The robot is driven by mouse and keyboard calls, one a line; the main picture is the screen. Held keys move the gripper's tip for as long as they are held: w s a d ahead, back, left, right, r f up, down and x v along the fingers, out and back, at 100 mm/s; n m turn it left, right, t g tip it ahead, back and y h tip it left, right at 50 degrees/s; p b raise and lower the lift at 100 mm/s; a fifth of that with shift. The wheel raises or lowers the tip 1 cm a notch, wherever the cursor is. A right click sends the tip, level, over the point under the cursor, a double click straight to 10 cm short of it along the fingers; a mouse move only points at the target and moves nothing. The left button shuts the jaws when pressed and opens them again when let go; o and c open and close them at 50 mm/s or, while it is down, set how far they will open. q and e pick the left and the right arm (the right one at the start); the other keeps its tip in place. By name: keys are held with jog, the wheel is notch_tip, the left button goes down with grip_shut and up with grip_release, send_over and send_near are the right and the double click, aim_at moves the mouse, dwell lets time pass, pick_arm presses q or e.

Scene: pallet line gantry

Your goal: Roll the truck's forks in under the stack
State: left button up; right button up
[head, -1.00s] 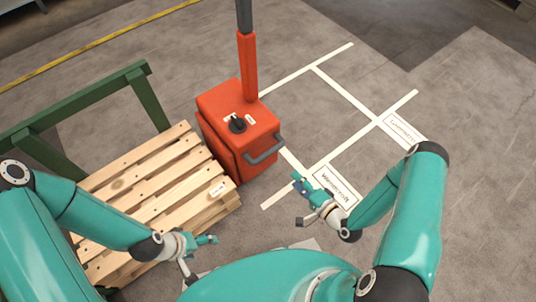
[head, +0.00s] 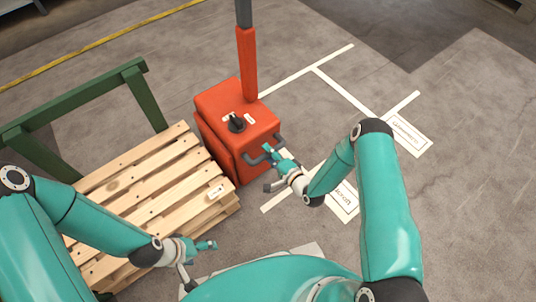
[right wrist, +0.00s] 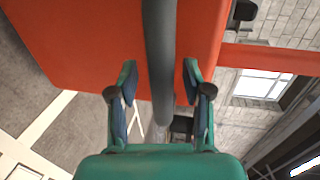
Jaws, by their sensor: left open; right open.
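The orange truck (head: 235,125) stands upright just right of the wooden pallet stack (head: 150,190). Its forks do not show. A grey handle bar (head: 252,161) sticks out from its front face. My right gripper (head: 268,168) is open at this handle. In the right wrist view the handle bar (right wrist: 160,50) runs between the two spread fingers of my right gripper (right wrist: 159,82), with gaps on both sides. My left gripper (head: 200,261) is open and empty, near the front right corner of the stack.
A green rail frame (head: 75,95) stands behind and left of the stack. White floor lines (head: 345,92) and label plates, one of them this plate (head: 408,135), lie right of the truck. The grey floor there is clear. A yellow line (head: 100,42) crosses the far floor.

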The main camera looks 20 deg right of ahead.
jog(key=shift+w+a, duration=0.15)
jog(key=shift+w, duration=0.15)
grip_shut()
jog(key=shift+s, duration=0.1)
